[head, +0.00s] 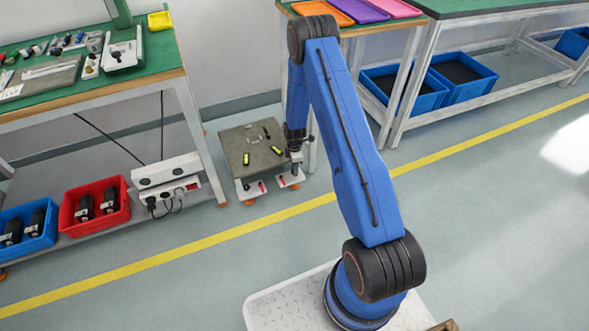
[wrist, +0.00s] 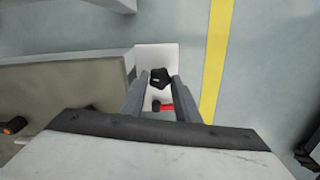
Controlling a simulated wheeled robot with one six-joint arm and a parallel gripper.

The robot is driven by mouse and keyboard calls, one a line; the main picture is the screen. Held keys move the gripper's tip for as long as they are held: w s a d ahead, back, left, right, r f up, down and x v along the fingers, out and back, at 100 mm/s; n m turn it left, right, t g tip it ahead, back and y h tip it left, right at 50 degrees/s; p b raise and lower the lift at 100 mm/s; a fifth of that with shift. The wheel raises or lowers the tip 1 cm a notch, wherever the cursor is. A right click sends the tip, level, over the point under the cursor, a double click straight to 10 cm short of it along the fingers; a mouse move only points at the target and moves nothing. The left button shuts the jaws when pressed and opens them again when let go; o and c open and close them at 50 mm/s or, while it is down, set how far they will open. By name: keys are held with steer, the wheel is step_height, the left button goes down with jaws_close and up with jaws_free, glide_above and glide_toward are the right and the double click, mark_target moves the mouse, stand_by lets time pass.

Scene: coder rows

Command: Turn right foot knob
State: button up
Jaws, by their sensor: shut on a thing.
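The right foot is a white plate (head: 290,180) at the front of a low grey-topped unit (head: 240,160). It also shows in the wrist view as a white plate (wrist: 151,58). Its black knob (wrist: 160,78) sits on this plate, between my fingertips. A small red part (wrist: 166,107) lies beside the knob, nearer my wrist. My gripper (head: 296,162) points down over the right foot. In the wrist view my gripper (wrist: 160,84) is shut on the knob. In the head view the gripper hides most of the knob.
A second white foot (head: 246,193) is to the left. Small parts, some yellow (head: 277,150), lie on the unit's top. Green benches (head: 165,60) stand behind left and right. A red bin (head: 95,200) is on a low shelf. Open floor lies in front, with a yellow line (head: 225,235).

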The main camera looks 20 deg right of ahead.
steer(key=shift+m, duration=0.3)
steer(key=m, duration=1.5)
steer(key=shift+m, duration=0.3)
steer(key=m, duration=0.3)
steer(key=shift+m, duration=0.4)
steer(key=m, duration=0.3)
steer(key=shift+m, duration=0.3)
steer(key=m, duration=0.3)
steer(key=shift+m, duration=1.9)
